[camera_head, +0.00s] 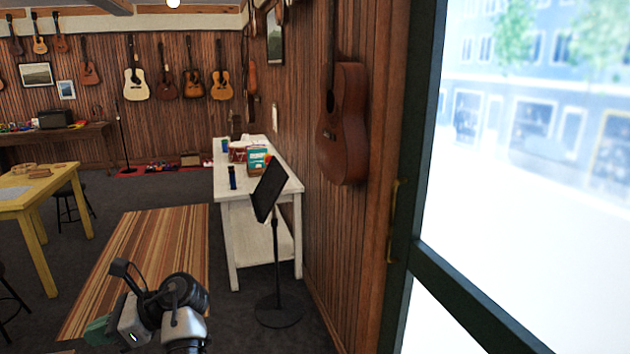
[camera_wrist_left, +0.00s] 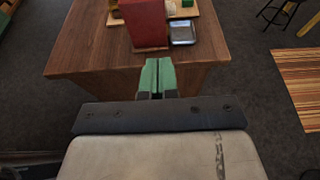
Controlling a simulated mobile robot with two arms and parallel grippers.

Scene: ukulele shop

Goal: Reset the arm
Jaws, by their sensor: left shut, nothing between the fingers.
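My left gripper (camera_head: 99,331) is low in the head view, where its green fingertips show in front of the striped rug. In the left wrist view the two green fingers (camera_wrist_left: 158,76) are pressed together and hold nothing. They point toward the edge of a brown wooden table (camera_wrist_left: 88,45), with a red box-like object (camera_wrist_left: 146,22) standing on it beyond the fingertips. My right gripper is in neither view.
A black music stand (camera_head: 275,262) stands by a white table (camera_head: 226,200) along the right wall. A glass door (camera_head: 412,180) is at the right. A yellow table (camera_head: 22,205) is at the left. Striped rug (camera_head: 150,250) and grey floor lie open between.

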